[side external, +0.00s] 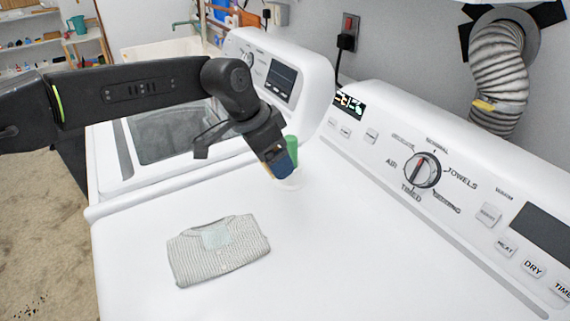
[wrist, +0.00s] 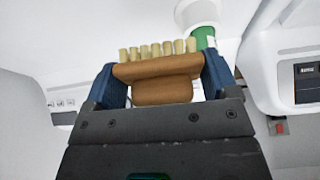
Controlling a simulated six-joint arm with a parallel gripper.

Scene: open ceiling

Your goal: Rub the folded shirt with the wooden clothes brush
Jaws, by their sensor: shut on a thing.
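The folded shirt (side external: 218,250), grey and striped with a pale patch on top, lies flat on the white dryer top (side external: 330,270). The wooden clothes brush (wrist: 160,75) is between the blue fingers of my gripper (wrist: 163,78) in the wrist view, with its pale bristle tufts pointing to the top of the picture. In the side view my gripper (side external: 280,165) is shut near the back of the dryer top, behind and to the right of the shirt and apart from it. The brush is mostly hidden there by the fingers.
A green and white container (side external: 292,150) stands right behind my gripper; it also shows in the wrist view (wrist: 203,38). The dryer's control panel (side external: 450,170) rises along the back right. The dryer top around the shirt is clear.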

